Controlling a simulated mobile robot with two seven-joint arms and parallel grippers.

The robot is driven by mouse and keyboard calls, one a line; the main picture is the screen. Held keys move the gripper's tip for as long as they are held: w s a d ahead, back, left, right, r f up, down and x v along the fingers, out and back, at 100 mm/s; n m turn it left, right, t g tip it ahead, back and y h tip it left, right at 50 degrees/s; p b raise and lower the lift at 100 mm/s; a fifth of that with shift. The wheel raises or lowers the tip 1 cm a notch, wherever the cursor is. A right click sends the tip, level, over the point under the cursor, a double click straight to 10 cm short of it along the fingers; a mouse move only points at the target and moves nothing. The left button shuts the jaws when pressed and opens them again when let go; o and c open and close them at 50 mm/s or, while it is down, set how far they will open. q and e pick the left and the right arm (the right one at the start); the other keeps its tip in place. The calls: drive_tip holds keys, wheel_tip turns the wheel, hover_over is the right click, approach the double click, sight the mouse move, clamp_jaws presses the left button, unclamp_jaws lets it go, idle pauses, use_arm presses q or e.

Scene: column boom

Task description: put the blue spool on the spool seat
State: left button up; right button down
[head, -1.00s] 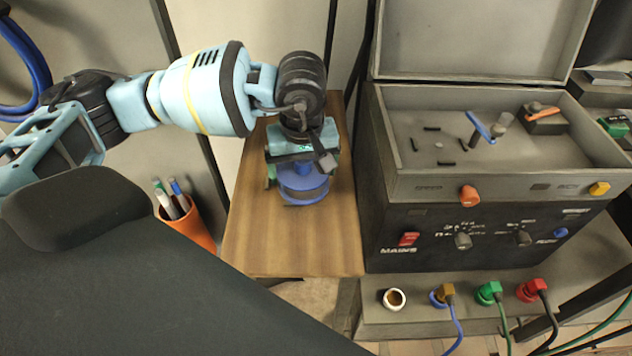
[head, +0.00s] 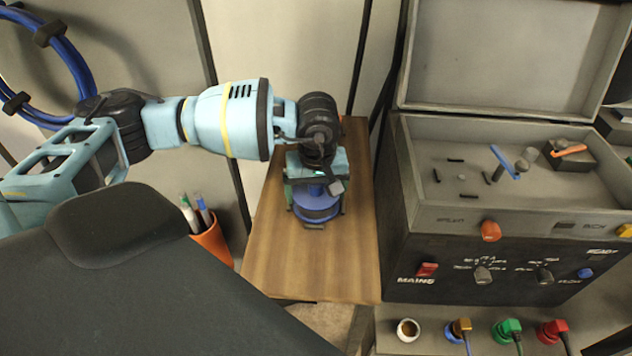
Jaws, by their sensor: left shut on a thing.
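The blue spool (head: 318,212) is at the wooden board (head: 310,268), with its blue lower flange and darker winding showing. My left gripper (head: 316,190) points down over it, shut on its upper part, and hides much of its top. I cannot tell whether the spool rests on the board or hangs just above it. I cannot pick out the spool seat for sure; a short dark post (head: 494,175) with a blue lever (head: 506,163) stands in the open case (head: 440,203). My right gripper is not in view.
The case stands close right of the board, its lid (head: 500,55) raised behind. An orange cup (head: 213,243) of pens is left of the board. Coloured plugs (head: 508,330) and a white-rimmed socket (head: 408,329) sit low in front. The board's front part is bare.

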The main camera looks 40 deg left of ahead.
sight(317, 187)
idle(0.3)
use_arm(q)
drive_tip(key=shift+f, duration=0.1)
drive_tip(key=o, duration=1.5)
drive_tip(key=shift+f, duration=0.1)
drive_tip(key=r, duration=0.8)
drive_tip(key=s+d+r, duration=0.1)
drive_tip(key=r, duration=0.3)
drive_tip(key=shift+r, duration=0.1)
